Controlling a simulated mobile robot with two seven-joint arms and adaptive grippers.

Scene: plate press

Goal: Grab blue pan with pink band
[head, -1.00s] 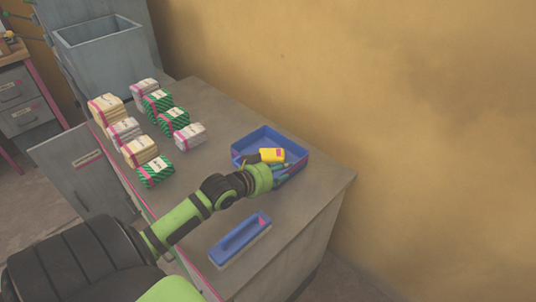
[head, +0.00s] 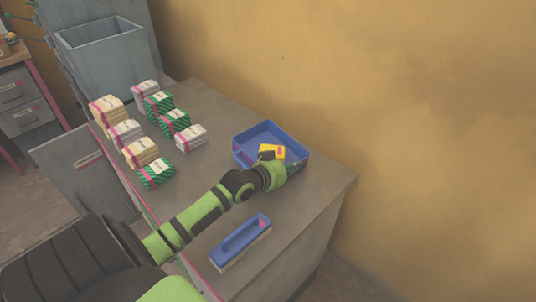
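A blue square pan (head: 262,129) sits on the grey worktop near its back right corner, with a bit of pink at its left side. A yellow item (head: 271,150) shows in or above the pan, partly behind my wrist. My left arm reaches in from the left, and my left gripper is at the pan's front side. Its fingers are hidden by the wrist, so I cannot see whether they touch the pan. My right gripper is not in view.
Several wrapped bundles (head: 142,152) in cream, white and green stand on the worktop's left. A blue brush-like block (head: 241,238) lies near the front. A grey bin (head: 100,45) stands behind. A yellow wall (head: 400,100) borders the worktop's back.

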